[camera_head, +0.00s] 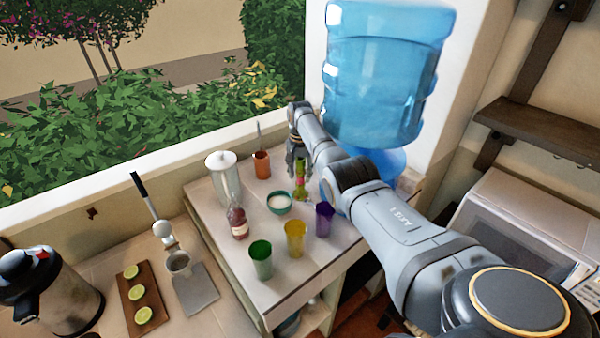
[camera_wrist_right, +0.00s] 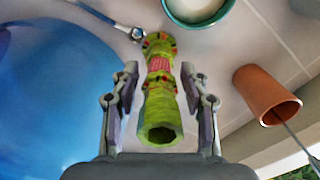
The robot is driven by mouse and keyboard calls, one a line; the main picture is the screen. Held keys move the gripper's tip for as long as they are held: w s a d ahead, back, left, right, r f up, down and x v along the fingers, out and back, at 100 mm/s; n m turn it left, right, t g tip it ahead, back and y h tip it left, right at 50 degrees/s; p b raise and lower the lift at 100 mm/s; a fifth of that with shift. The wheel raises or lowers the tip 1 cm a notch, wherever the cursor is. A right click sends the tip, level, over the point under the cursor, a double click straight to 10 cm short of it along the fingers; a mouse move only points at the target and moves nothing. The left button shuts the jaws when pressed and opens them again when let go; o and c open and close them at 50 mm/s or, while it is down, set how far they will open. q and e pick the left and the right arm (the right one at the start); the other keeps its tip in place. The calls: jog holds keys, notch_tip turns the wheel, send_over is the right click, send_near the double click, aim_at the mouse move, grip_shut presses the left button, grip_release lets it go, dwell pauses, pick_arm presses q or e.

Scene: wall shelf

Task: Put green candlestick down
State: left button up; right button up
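The green candlestick (camera_head: 301,180), with red and pink patterned bands, appears to stand upright on the white counter (camera_head: 265,292) among cups and a bowl. My right gripper (camera_head: 296,150) is above it, pointing down. In the right wrist view, the candlestick (camera_wrist_right: 160,92) lies between the two fingers of my right gripper (camera_wrist_right: 160,88). Its hollow top faces the camera. A gap shows on each side, so the fingers look open and apart from it. My left gripper is not in view.
Around the candlestick are a white-filled teal bowl (camera_head: 279,203), a purple cup (camera_head: 325,219), a yellow cup (camera_head: 295,239) and an orange cup (camera_head: 261,164). A large blue water bottle (camera_head: 385,75) stands close behind. A green cup (camera_head: 260,260) is near the front edge.

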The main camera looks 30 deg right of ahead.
jog(key=shift+w+f, duration=0.1)
jog(key=shift+w, duration=0.1)
jog(key=shift+w+d+f, duration=0.1)
jog(key=shift+d, duration=0.15)
notch_tip(320, 180, up, 3)
jog(key=shift+r, duration=0.1)
notch_tip(320, 180, up, 8)
jog(key=b, duration=0.3)
jog(key=shift+r, duration=0.55)
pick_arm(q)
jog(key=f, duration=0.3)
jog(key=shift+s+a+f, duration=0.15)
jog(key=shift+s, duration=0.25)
pick_arm(e)
jog(key=shift+f, duration=0.1)
jog(key=shift+c, duration=0.2)
